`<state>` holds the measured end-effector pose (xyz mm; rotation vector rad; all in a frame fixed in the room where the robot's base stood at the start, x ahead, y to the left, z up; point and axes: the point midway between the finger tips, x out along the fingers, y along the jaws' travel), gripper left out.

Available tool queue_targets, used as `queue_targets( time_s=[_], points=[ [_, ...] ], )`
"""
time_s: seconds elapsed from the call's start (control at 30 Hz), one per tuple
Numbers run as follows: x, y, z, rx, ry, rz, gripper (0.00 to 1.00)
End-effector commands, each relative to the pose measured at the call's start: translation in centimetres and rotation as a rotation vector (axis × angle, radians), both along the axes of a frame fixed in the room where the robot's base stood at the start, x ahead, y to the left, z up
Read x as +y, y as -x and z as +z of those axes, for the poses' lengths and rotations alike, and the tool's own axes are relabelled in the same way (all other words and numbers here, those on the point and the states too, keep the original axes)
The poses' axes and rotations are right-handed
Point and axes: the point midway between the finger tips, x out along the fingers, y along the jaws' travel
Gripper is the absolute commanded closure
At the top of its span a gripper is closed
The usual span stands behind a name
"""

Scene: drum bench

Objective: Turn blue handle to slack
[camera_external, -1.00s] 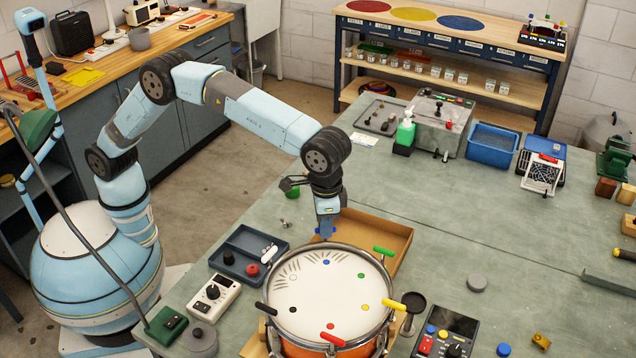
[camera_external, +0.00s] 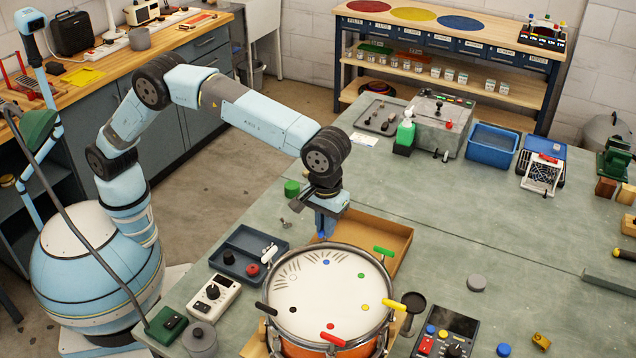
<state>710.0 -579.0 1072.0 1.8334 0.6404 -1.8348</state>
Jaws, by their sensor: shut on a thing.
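The drum (camera_external: 300,325) stands on the bench with a pale head, coloured dots and an orange shell. Several coloured handles sit around its rim: white (camera_external: 267,254), black (camera_external: 265,309), red (camera_external: 333,339), yellow (camera_external: 394,304) and green (camera_external: 384,252). My gripper (camera_external: 326,236) points down at the far rim, behind the blue dot (camera_external: 326,262). It is shut on the blue handle (camera_external: 315,238), which is mostly hidden by the fingers. The handle's exact angle cannot be told.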

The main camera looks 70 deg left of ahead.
Motion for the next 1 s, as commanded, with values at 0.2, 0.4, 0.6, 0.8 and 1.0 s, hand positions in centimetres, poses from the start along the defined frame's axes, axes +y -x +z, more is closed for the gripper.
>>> queue_targets(
  time_s=[0.2, 0.4, 0.6, 0.8, 1.0],
  points=[
    [0.01, -0.29, 0.37, -0.009, 0.005, 0.084, 1.0],
    [-0.01, -0.26, 0.37, -0.009, 0.007, 0.115, 1.0],
    [0.0, -0.27, 0.37, -0.009, 0.007, 0.12, 1.0],
    [0.01, -0.26, 0.37, -0.009, 0.007, 0.12, 1.0],
    [0.01, -0.17, 0.24, -0.006, 0.004, 0.118, 0.68]
  ],
)
